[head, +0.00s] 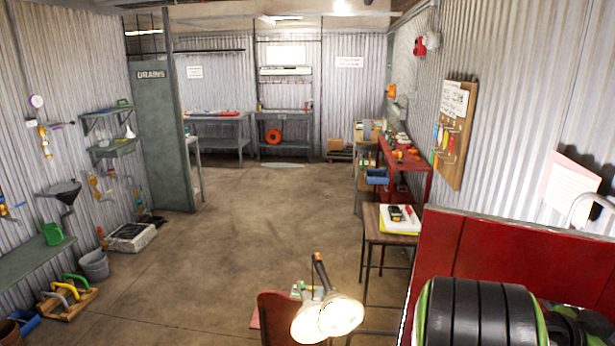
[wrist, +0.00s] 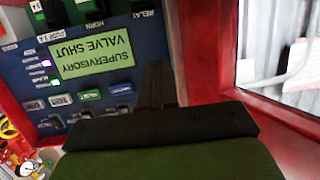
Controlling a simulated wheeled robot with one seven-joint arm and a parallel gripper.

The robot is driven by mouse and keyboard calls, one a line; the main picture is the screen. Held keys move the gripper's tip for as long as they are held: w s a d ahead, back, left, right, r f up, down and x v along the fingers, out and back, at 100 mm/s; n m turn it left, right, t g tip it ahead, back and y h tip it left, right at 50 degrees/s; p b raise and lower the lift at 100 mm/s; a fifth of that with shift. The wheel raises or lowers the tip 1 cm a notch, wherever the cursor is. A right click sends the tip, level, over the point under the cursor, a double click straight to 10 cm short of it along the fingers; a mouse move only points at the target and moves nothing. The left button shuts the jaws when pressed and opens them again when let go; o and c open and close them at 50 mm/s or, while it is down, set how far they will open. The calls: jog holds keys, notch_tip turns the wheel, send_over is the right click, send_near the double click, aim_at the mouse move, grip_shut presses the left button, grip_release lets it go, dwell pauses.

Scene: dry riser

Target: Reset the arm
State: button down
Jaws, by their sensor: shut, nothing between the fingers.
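My gripper (wrist: 157,88) shows in the wrist view as dark fingers beyond a black bar and a green body at the bottom. The fingers are together, with nothing between them. They point toward a dark blue alarm panel (wrist: 60,77) inside a red cabinet. Whether the fingertips touch the panel, I cannot tell. Its green display (wrist: 91,54), upside down in this view, reads "SUPERVISORY VALVE SHUT". In the head view, black and green parts of my arm fill the bottom right corner, and my gripper cannot be made out there.
The red cabinet (head: 470,248) stands close on the right in the head view. A small wooden table (head: 388,238) and a lit lamp (head: 341,314) stand in front. A red bench (head: 412,160) lines the right wall. The middle of the concrete floor (head: 240,220) is clear.

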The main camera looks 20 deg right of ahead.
jog(key=w+a+f+n+t+y, duration=0.3)
jog(key=w+a+n+t+y, duration=0.15)
jog(key=a, duration=0.55)
jog(key=w+a+f+n+t+y, duration=0.2)
jog(key=w+a+n+t+y, duration=0.25)
jog(key=a, duration=0.55)
jog(key=s+a+n+y, duration=0.2)
jog(key=a+n, duration=0.4)
jog(key=a, duration=0.4)
jog(key=s+a+n+t+y, duration=0.1)
jog(key=s+a+n+y, duration=0.2)
jog(key=a+n, duration=0.3)
jog(key=a, duration=0.4)
jog(key=shift+s+a+r+n, duration=0.4)
